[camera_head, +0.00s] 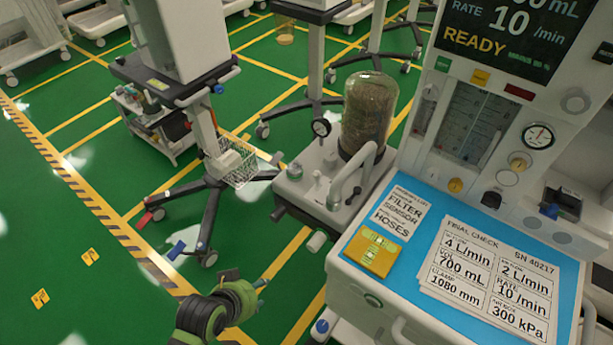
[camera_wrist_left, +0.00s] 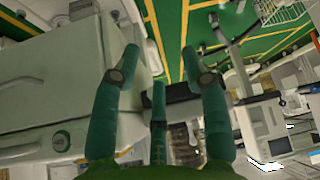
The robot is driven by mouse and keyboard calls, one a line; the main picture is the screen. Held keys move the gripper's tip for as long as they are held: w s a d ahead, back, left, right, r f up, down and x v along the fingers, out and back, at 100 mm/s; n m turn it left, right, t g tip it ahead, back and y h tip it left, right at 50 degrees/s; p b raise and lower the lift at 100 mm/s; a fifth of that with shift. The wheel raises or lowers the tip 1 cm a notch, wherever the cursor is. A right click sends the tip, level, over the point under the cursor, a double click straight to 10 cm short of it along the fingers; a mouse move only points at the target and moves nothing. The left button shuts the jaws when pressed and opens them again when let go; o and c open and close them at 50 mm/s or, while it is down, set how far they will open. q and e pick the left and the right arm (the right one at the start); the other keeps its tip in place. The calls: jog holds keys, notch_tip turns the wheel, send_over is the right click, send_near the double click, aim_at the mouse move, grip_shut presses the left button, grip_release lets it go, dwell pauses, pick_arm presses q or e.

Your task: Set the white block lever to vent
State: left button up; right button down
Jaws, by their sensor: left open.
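My right gripper is not in view.
The machine's blue worktop (camera_head: 424,240) holds paper cards and a yellow box (camera_head: 372,252). In the left wrist view its white body (camera_wrist_left: 55,85) is close on the left. A wheeled stand with a wire basket (camera_head: 238,170) is behind. Green floor at left is mostly free.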

pick_arm(q)
jog(key=w+d+r+m+t+h, duration=0.1)
jog(key=w+d+r+t+h, duration=0.1)
jog(key=w+d+r+t, duration=0.3)
jog(key=w+d+r+m+h, duration=0.1)
jog(key=w+d+r+h, duration=0.1)
jog(key=w+d, duration=0.35)
jog(key=n+t+h, duration=0.1)
jog(key=t, duration=0.4)
send_near(317, 174)
jog(key=w+d+f, duration=0.1)
jog(key=w, duration=0.2)
jog(key=shift+x, duration=3.6)
jog(key=shift+d, duration=0.1)
grip_shut()
